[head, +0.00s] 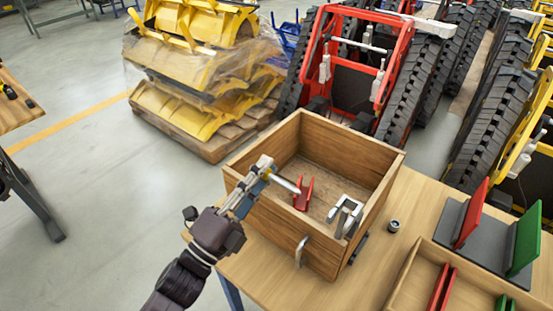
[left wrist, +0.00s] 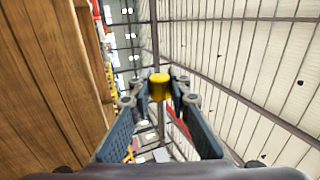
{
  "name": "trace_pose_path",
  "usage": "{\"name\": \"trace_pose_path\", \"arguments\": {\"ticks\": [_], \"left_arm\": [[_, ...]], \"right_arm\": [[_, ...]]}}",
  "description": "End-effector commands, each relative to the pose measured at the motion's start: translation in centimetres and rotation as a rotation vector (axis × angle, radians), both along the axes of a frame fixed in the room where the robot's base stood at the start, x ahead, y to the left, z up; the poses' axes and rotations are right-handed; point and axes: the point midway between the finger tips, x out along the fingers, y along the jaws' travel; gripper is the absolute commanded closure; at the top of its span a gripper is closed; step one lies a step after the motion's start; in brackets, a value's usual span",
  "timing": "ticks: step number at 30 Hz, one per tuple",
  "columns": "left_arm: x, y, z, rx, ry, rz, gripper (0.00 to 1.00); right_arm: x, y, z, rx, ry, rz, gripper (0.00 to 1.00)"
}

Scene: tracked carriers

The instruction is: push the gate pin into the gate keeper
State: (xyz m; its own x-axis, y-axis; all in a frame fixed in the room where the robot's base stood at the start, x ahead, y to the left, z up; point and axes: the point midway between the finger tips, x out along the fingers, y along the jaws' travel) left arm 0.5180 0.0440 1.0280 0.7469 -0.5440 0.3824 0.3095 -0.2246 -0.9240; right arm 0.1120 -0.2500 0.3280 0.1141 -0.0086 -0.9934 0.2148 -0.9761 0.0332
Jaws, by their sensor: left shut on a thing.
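My left gripper (head: 264,172) is over the left wall of an open wooden box (head: 262,225), shut on a slim grey rod (head: 286,184), which I take for the gate pin. The rod's tapered end points right, into the box. In the left wrist view a yellow cylindrical end (left wrist: 160,87) sits between the two blue-grey fingers. Inside the box stand a red two-plate bracket (head: 303,195), just beyond the rod's tip in the picture, and a silver U-shaped bracket (head: 346,212). I cannot tell which is the gate keeper. My right gripper is out of view.
The box stands on a wooden table (head: 320,295) and has a metal handle (head: 301,252) in front. A small grey cylinder (head: 393,226) stands right of it. Red (head: 470,213) and green (head: 524,240) upright plates are further right. Yellow buckets (head: 195,65) lie stacked behind.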

Motion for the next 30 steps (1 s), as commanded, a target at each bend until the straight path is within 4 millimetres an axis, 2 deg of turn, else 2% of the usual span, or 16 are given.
{"name": "trace_pose_path", "arguments": {"ticks": [4, 9, 12, 14, 24, 30], "left_arm": [[0.0, 0.0, 0.0, -0.002, 0.000, -0.001, 1.00], [0.0, 0.0, 0.0, -0.001, 0.000, 0.000, 1.00], [0.0, 0.2, -0.1, -0.006, -0.005, -0.001, 1.00], [-0.1, 0.2, -0.1, -0.009, -0.007, -0.001, 1.00], [-1.9, -2.3, 0.0, -0.010, -0.006, -0.002, 1.00], [-2.9, -3.7, 0.0, -0.009, -0.006, -0.002, 1.00]], "right_arm": [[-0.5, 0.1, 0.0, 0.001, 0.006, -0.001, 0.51], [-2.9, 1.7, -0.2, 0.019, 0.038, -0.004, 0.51], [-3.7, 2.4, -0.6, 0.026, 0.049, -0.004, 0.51], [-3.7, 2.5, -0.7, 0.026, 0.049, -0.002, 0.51], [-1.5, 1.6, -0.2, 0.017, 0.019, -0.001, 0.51], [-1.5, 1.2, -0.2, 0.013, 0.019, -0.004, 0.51]]}}
